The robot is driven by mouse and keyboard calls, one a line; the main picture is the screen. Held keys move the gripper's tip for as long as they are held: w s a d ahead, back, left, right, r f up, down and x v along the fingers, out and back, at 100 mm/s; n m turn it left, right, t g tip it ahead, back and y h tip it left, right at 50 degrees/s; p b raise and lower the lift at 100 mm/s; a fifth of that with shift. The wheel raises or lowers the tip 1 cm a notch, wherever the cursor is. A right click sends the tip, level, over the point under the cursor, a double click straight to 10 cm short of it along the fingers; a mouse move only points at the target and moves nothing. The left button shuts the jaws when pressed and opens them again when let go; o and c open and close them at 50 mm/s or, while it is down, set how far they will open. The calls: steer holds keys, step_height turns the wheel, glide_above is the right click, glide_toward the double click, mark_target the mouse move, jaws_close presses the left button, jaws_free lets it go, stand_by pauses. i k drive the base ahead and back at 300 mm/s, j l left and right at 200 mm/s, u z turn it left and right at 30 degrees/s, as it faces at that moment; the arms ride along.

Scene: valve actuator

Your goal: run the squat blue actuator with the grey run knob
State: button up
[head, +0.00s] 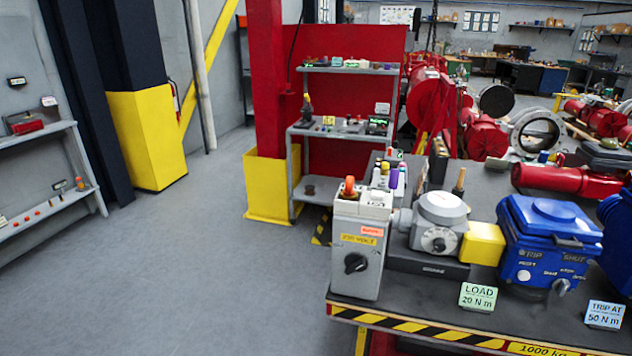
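A squat blue actuator (540,228) sits on the dark bench at the right, with a round blue cap on top. Its front carries white lettering that includes "TRIP" and "SHUT". A grey knob (561,287) is low on its front right, and a small white round part (523,276) is at its front left. A yellow block (482,243) joins its left side to a grey round-topped unit (440,215) with a dial. A second blue body (620,235) is cut off by the right edge. My gripper is not in view.
A grey box (347,237) with a black knob and orange-topped lever stands at the bench's left end. Cards reading "LOAD 20 N m" (478,297) and "TRIP AT 50 N m" (604,315) stand at the front edge. Grey floor (190,270) left of the bench is clear.

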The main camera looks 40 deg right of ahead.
mark_target(560, 286)
steer(key=l+z, duration=0.15)
steer(key=z, duration=1.6)
steer(key=k, duration=0.6)
